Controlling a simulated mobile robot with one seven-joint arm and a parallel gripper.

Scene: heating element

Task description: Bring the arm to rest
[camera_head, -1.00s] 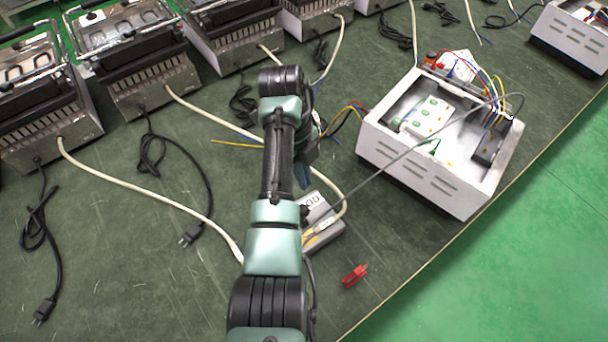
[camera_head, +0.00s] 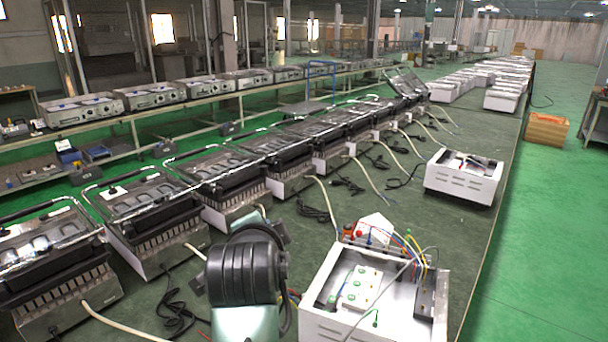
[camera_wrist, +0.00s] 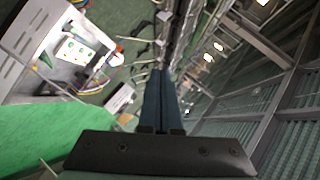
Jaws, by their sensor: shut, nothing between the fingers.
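My gripper (camera_wrist: 161,78) shows in the wrist view as two dark blue fingers lying side by side, shut with nothing held. The wrist view is tilted, with the white open box (camera_wrist: 75,50) at upper left and the roof structure at right. In the head view my arm (camera_head: 245,275) shows only as a dark joint and a pale green link at the bottom, left of the open box (camera_head: 375,300). My gripper is hidden or out of frame there.
The green worktable (camera_head: 465,235) carries a row of metal grill units (camera_head: 150,215) at left, with loose cables between them. Another white box (camera_head: 465,178) stands farther back. An orange crate (camera_head: 547,130) stands beyond.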

